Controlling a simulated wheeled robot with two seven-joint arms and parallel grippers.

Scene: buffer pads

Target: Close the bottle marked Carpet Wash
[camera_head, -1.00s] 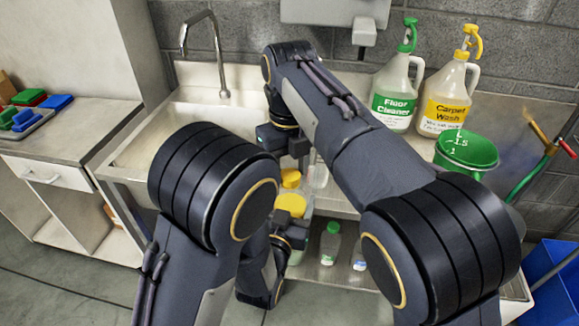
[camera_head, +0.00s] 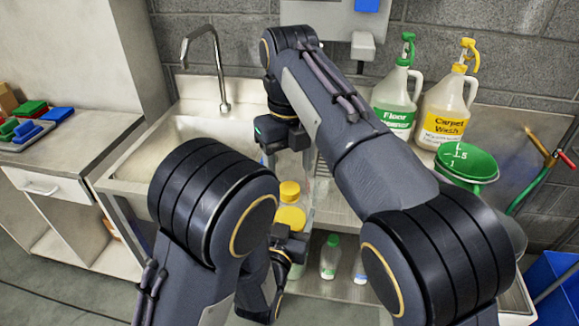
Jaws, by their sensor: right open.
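A large white jug (camera_head: 442,135) at the back right has a yellow label reading "Carpet Wash" and a yellow spray top. Below my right arm, near the picture's middle, is a smaller container with a yellow cap (camera_head: 290,190) and a wider yellow part (camera_head: 290,217) under it; its label cannot be read. My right gripper (camera_head: 289,165) points down above that cap, open, with nothing seen between its fingers. My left gripper (camera_head: 290,241) is beside the smaller container, low down, mostly hidden by my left arm; I cannot tell whether it grips it.
A white jug marked "Floor Cleaner" (camera_head: 394,118) and a green bucket (camera_head: 467,162) stand beside the Carpet Wash jug. A sink with a faucet (camera_head: 222,107) is at the left. Small bottles with a green cap (camera_head: 331,258) and a blue label (camera_head: 360,268) stand below.

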